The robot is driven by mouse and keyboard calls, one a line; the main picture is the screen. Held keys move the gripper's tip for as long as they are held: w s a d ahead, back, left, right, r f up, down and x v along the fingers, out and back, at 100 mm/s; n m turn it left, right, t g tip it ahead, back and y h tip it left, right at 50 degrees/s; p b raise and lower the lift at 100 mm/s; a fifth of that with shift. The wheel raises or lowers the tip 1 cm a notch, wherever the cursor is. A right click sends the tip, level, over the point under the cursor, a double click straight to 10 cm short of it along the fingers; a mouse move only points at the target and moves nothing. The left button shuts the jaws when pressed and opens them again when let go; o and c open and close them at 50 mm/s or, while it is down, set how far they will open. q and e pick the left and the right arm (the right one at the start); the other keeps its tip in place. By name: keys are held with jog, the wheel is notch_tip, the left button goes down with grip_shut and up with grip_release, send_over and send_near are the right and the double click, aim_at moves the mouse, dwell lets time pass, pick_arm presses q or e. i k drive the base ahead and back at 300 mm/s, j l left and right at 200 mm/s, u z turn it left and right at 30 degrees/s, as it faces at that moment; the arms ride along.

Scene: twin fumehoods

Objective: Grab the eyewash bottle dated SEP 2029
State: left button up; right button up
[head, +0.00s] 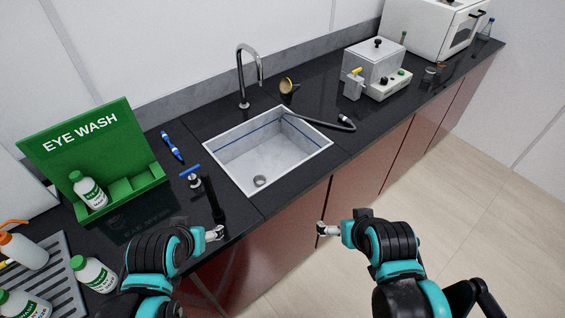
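One white eyewash bottle (91,193) with a green-and-white label stands in the green EYE WASH holder (140,187) at the left. A second white bottle (93,274) stands at the edge of the grey ribbed rack below it. A third (24,303) is at the lower left corner, partly cut off by the frame. The dates on the labels are too small to read. My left gripper (214,234) is over the counter's front edge, right of the bottles and apart from them. My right gripper (326,230) is in front of the counter, far from the bottles. Neither gripper's finger opening is clear.
A bottle with an orange top (24,252) stands on the grey rack (62,259). A blue pen-like item (172,147) and a blue-handled valve (192,178) lie between the holder and the sink (262,152). A tall faucet (240,75) rises behind the sink.

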aim_at(95, 274)
jog(key=u, duration=1.95)
